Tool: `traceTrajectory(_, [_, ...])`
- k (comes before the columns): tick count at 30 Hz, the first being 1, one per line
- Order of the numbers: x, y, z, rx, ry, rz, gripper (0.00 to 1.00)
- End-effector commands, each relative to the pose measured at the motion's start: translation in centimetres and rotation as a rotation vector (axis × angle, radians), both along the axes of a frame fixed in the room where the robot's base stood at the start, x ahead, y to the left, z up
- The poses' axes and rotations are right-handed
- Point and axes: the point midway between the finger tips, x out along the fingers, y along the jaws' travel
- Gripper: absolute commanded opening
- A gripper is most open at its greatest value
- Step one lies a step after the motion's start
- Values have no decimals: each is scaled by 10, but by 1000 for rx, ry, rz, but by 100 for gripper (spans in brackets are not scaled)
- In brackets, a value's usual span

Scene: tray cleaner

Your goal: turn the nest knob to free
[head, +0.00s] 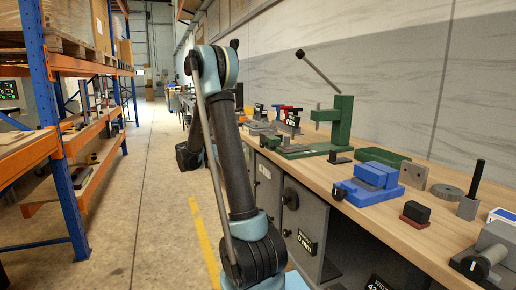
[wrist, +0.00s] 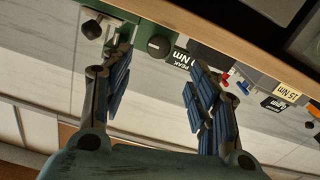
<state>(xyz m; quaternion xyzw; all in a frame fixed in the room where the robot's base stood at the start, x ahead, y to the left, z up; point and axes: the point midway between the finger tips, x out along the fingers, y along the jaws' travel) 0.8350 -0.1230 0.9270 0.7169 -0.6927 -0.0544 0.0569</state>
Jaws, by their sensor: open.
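In the wrist view, a round black knob (wrist: 158,46) with a pale mark sits on a green fixture (wrist: 147,38). I take it for the nest knob, but cannot read its setting. My gripper (wrist: 156,62) is open, one blue-padded finger on each side of this knob in the picture. I see no contact, and the remaining distance is unclear. A second dark knob (wrist: 92,29) is near the left fingertip. In the head view, the green press (head: 341,122) stands on the bench with its lever raised; my gripper is not clear there behind my arm.
The wooden bench (head: 390,222) runs along the wall. A blue vise (head: 368,184), a black block (head: 416,212) and a grey post (head: 467,207) stand near its front. A label (wrist: 196,62) and red and blue tools lie right of the knob. Orange-and-blue shelving (head: 45,110) stands left.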

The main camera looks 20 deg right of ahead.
Motion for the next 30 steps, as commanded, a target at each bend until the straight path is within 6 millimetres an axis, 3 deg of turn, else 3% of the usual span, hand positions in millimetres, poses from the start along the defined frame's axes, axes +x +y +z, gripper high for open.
traceTrajectory(15, [2, -88, 0, 1, 1, -2, 55])
traceTrajectory(21, [3, -105, 0, 1, 1, 0, 55])
traceTrajectory(30, [4, -108, 0, 1, 1, 0, 55])
